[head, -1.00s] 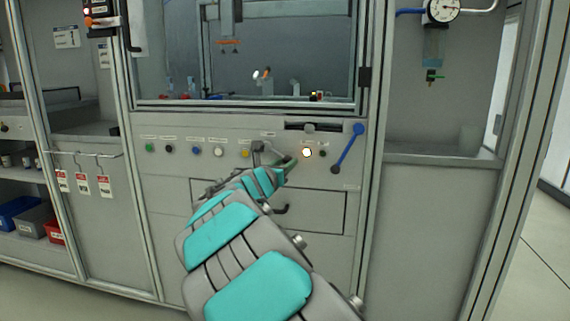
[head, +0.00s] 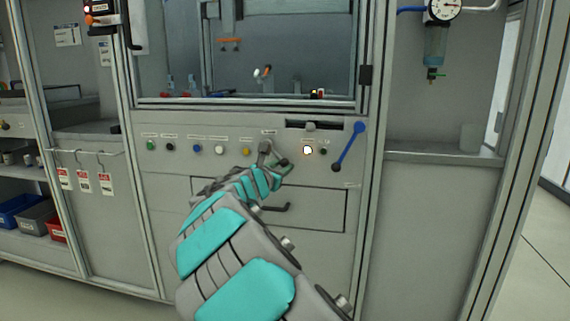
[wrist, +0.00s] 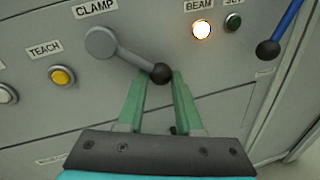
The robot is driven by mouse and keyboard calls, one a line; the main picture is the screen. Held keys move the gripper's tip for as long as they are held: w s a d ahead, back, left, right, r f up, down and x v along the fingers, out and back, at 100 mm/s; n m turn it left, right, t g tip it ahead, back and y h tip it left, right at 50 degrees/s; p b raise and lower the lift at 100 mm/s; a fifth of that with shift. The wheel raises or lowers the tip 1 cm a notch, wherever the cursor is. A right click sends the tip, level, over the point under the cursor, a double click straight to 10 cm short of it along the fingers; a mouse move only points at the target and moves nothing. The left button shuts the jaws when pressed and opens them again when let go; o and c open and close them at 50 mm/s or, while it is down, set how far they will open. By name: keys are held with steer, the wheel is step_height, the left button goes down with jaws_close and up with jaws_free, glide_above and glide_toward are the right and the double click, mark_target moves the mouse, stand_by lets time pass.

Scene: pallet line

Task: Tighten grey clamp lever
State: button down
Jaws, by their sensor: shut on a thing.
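The grey clamp lever (wrist: 130,58) is under the CLAMP label on the panel. In the wrist view its arm slopes down to the right from a round hub to a black ball knob (wrist: 161,73). My gripper (wrist: 159,77) has its two green fingers on either side of the knob end and is shut on the lever. In the head view the lever (head: 265,148) shows just beyond my gripper (head: 281,166), and my arm hides part of the panel below it.
A lit BEAM lamp (wrist: 201,30) and a dark green button (wrist: 233,22) are to the right. A blue lever (head: 348,146) with a black knob is farther right. A yellow TEACH button (wrist: 62,76) is to the left. A drawer handle (head: 276,208) sticks out below.

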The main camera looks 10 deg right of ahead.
steer(key=shift+w+a+f+m+y+b, duration=0.15)
steer(key=shift+w+a+m+y+b, duration=0.15)
steer(key=shift+a+m, duration=0.7)
steer(key=shift+w+a+f+m+y+b, duration=0.15)
steer(key=shift+a+m+y, duration=0.35)
steer(key=shift+m, duration=0.85)
steer(key=shift+w+a+f+m+y+b, duration=0.1)
steer(key=shift+w+a+m+y+b, duration=0.15)
steer(key=shift+a+m, duration=0.8)
steer(key=shift+d, duration=0.15)
steer(key=shift+r, duration=0.1)
steer(key=c, duration=0.9)
jaws_free()
steer(key=o, duration=0.3)
steer(key=shift+d+f, duration=0.1)
steer(key=shift+f, duration=0.15)
steer(key=v, duration=0.7)
steer(key=shift+s+r, duration=0.1)
steer(key=shift+s, duration=0.25)
